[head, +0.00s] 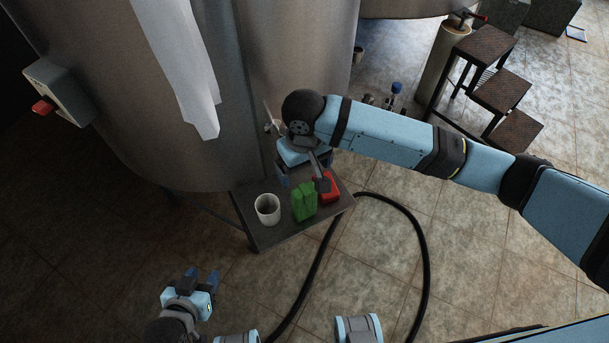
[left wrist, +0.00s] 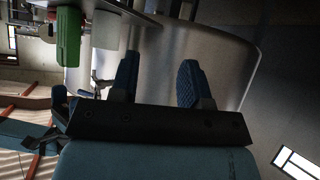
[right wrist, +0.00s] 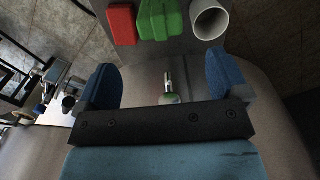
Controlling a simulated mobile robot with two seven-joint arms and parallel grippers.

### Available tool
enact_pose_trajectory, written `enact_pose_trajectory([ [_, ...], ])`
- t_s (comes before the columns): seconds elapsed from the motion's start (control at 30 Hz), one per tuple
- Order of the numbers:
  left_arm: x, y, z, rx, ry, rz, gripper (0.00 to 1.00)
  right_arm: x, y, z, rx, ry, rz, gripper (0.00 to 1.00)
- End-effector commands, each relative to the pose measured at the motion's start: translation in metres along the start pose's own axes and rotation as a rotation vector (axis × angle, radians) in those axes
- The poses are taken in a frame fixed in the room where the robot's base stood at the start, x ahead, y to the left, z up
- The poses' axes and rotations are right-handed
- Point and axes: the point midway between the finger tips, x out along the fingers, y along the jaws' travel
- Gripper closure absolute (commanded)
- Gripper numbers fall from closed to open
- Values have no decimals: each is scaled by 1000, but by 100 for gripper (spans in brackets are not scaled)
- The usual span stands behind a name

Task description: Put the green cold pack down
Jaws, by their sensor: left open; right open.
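The green cold pack (head: 304,202) sits on a small grey shelf (head: 280,234) against the tank, between a white cup (head: 267,209) and a red block (head: 331,188). It also shows at the top of the right wrist view (right wrist: 160,20) and the left wrist view (left wrist: 68,38). My right gripper (head: 305,172) is open and empty, just behind the cold pack and close to the tank wall; no finger holds the pack. My left gripper (head: 202,276) is open and empty, low at the front left, well away from the shelf.
The big steel tank (head: 200,120) stands directly behind the shelf. A small fitting (right wrist: 168,88) shows between the right fingers. A black hose (head: 425,245) curves over the tiled floor, right of the shelf. Steps (head: 490,85) stand at the back right.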

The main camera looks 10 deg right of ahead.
Motion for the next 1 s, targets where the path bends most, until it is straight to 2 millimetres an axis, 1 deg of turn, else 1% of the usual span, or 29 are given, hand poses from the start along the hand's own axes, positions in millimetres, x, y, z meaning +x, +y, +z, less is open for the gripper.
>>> enact_pose_trajectory([
  [0.07, 0, 0, 2, 0, -1, 0, 57, -2, -3, 2, 1, -1, -17, 4],
  [0.13, 3, 0, 5, -1, -1, 0, 57, 7, -15, 7, 7, -1, -81, 4],
  [0.17, 5, 0, 7, -1, -1, 0, 57, 13, -23, 11, 13, -2, -129, 4],
  [0.23, 9, 0, 13, -3, 1, 1, 57, 29, -51, 24, 40, -3, -288, 4],
  [0.27, 11, 0, 15, -3, 3, 1, 57, 36, -65, 31, 60, -5, -375, 4],
  [0.3, 14, 1, 18, -4, 5, 3, 57, 42, -86, 40, 97, -8, -505, 4],
  [0.37, 18, 2, 22, -4, 10, 6, 57, 46, -115, 54, 175, -16, -717, 4],
  [0.4, 20, 3, 23, -4, 16, 8, 57, 45, -132, 61, 241, -21, -858, 4],
  [0.47, 22, 4, 22, -4, 27, 11, 57, 40, -150, 70, 355, -34, -1064, 4],
  [0.5, 24, 5, 22, -4, 36, 13, 57, 34, -158, 73, 443, -42, -1195, 4],
  [0.57, 26, 6, 22, -3, 48, 16, 57, 27, -162, 77, 589, -55, -1384, 4],
  [0.6, 28, 6, 23, -3, 55, 17, 57, 23, -160, 78, 697, -63, -1502, 4],
  [0.67, 31, 6, 25, -3, 64, 19, 57, 20, -150, 78, 874, -73, -1667, 4],
  [0.7, 32, 6, 26, -2, 70, 20, 57, 20, -140, 79, 1002, -81, -1769, 4],
  [0.77, 35, 7, 29, -1, 77, 22, 57, 24, -120, 80, 1206, -84, -1905, 4],
  [0.8, 36, 7, 30, 1, 81, 24, 57, 30, -104, 81, 1344, -84, -1982, 4],
  [0.87, 38, 8, 31, 3, 88, 27, 57, 43, -80, 86, 1550, -78, -2074, 4],
  [0.9, 38, 8, 32, 4, 90, 28, 57, 52, -64, 90, 1677, -70, -2121, 4],
  [1.0, 39, 10, 32, 6, 98, 33, 57, 75, -32, 102, 1951, -44, -2190, 4],
])
